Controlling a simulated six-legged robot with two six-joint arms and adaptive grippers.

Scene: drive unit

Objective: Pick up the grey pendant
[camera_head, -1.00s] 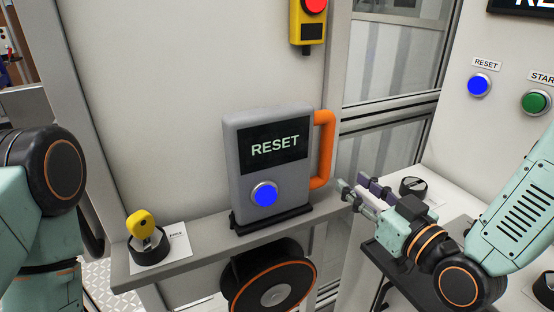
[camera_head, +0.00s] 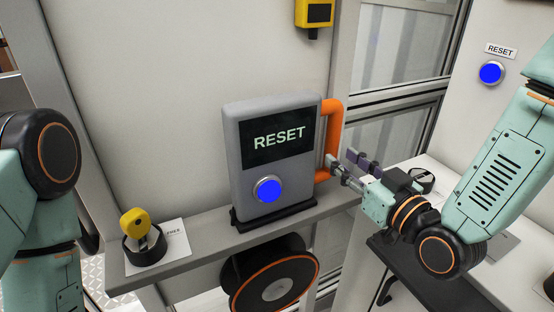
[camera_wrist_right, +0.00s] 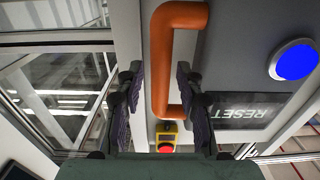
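The grey pendant (camera_head: 246,185) stands upright on a narrow grey shelf, with a RESET screen, a blue button (camera_head: 267,189) and an orange handle (camera_head: 332,135) on its right side. My right gripper (camera_head: 343,165) is just right of the handle's lower part, fingers pointing at it. In the right wrist view, my open right gripper (camera_wrist_right: 155,90) has one finger on each side of the handle (camera_wrist_right: 160,65), with gaps visible; the pendant body (camera_wrist_right: 235,60) is beside it. My left arm shows at the left edge of the head view, but its gripper is out of view.
A yellow key (camera_head: 136,222) in a black round base sits on a white card at the shelf's left end. A dark reel with an orange ring (camera_head: 275,283) is below the shelf. A yellow box (camera_head: 314,13) hangs on the wall above. A blue RESET button (camera_head: 491,72) is at right.

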